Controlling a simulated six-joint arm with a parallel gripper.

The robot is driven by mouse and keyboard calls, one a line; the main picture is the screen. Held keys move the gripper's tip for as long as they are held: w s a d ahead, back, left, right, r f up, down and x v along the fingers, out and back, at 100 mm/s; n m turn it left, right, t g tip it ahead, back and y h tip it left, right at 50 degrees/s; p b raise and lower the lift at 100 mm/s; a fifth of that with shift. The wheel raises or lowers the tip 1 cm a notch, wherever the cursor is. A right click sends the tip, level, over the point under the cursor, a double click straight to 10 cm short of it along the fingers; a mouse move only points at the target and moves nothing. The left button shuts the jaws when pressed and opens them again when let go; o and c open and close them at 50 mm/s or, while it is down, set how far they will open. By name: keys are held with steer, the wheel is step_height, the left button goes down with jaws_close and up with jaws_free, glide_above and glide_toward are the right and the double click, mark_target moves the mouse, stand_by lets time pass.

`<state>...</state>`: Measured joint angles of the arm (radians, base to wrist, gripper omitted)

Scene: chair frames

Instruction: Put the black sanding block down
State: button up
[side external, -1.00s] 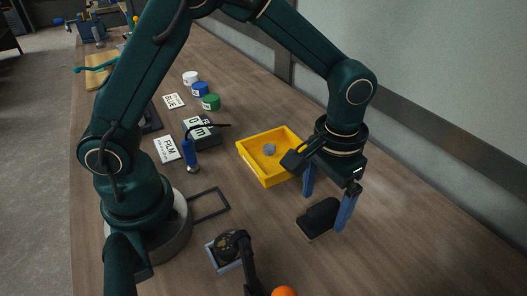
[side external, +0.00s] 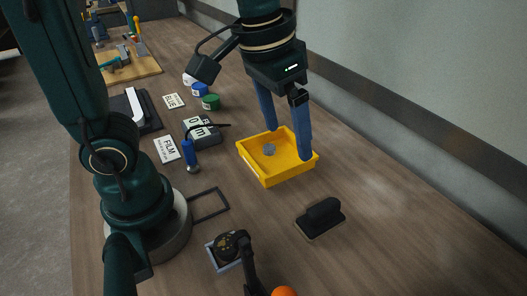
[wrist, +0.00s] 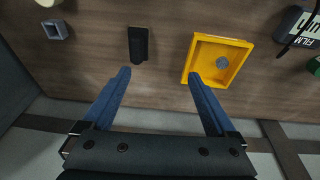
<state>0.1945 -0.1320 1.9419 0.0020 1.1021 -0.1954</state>
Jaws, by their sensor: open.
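The black sanding block (side external: 321,217) rests on the wooden table, to the lower right of the yellow tray in the side view. It also shows in the wrist view (wrist: 138,45), beyond my fingertips and toward the left one. My gripper (side external: 290,143) is open and empty, with its two blue fingers wide apart. In the side view it is raised, and its fingers overlap the yellow tray in the picture. In the wrist view my gripper (wrist: 158,73) has nothing between its fingers but bare table. The block is apart from both fingers.
The yellow tray (side external: 268,178) holds a small grey lump (side external: 268,150). An empty dark frame (side external: 209,204) lies flat. The table right of the block is clear.

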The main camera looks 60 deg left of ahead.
steer(key=s+a+f+t, duration=0.1)
steer(key=s+a+t, duration=0.2)
steer(key=s, duration=0.3)
steer(key=shift+s+a+f, duration=0.2)
steer(key=shift+s+a, duration=0.05)
steer(key=shift+a, duration=0.5)
stand_by(0.6)
steer(key=c, duration=0.3)
